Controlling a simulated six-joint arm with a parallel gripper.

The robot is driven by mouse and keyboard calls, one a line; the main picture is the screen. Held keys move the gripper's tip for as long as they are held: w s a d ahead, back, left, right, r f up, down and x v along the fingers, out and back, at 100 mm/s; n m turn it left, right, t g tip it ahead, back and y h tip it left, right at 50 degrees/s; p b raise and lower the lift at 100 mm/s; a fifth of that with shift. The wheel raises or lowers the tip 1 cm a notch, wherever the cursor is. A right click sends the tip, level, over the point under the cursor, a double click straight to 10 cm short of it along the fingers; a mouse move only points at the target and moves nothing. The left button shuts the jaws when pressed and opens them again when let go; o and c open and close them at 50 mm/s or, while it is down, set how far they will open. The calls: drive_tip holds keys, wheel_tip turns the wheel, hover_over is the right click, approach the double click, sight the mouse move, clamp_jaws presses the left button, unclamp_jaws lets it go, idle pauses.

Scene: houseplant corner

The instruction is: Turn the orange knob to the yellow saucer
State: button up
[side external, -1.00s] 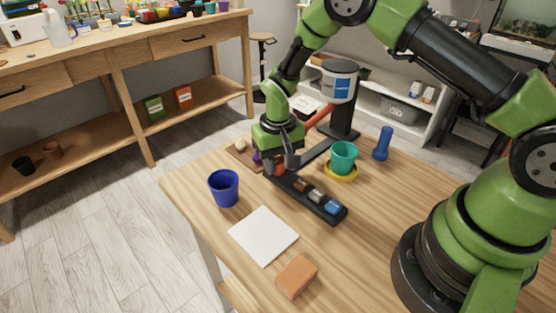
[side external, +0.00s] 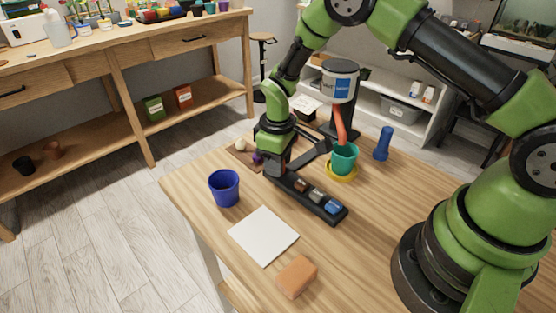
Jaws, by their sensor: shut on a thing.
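My gripper (side external: 276,172) points down at the far left end of a black knob strip (side external: 341,216) and is shut on the orange knob, which its fingers hide almost wholly. The yellow saucer (side external: 341,177) lies on the table right of the strip, with a teal pot (side external: 344,157) standing on it. An orange-red spout (side external: 340,127) comes down from a white and grey canister (side external: 341,82) on a black stand, and its lower end is over the teal pot.
Brown (side external: 300,185), grey (side external: 317,195) and blue (side external: 333,206) knobs sit along the strip. A dark blue pot (side external: 224,188), white sheet (side external: 263,235) and orange block (side external: 297,277) are in front. A blue bottle-like object (side external: 383,143) stands right of the saucer.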

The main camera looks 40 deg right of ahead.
sight(290, 179)
drive_tip(key=shift+n, duration=0.4)
drive_tip(key=o, duration=0.9)
wheel_tip(290, 179, up, 10)
idle(0.4)
drive_tip(key=s+r+m+t, duration=0.2)
drive_tip(key=s+r, duration=0.2)
drive_tip(key=r, duration=0.6)
drive_tip(key=s+r+m+t, duration=0.1)
drive_tip(key=s+r+m, duration=0.1)
drive_tip(key=s, duration=0.4)
drive_tip(key=s+r+m+t+y, duration=0.1)
drive_tip(key=s+r+m+t, duration=0.1)
drive_tip(key=s, duration=0.4)
drive_tip(key=s+r+m+t+y, duration=0.1)
drive_tip(key=s+r+m+t, duration=0.1)
drive_tip(key=s+r, duration=0.3)
drive_tip(key=shift+s+a+m, duration=0.1)
drive_tip(key=shift+s+m, duration=0.5)
drive_tip(key=shift+m, duration=0.1)
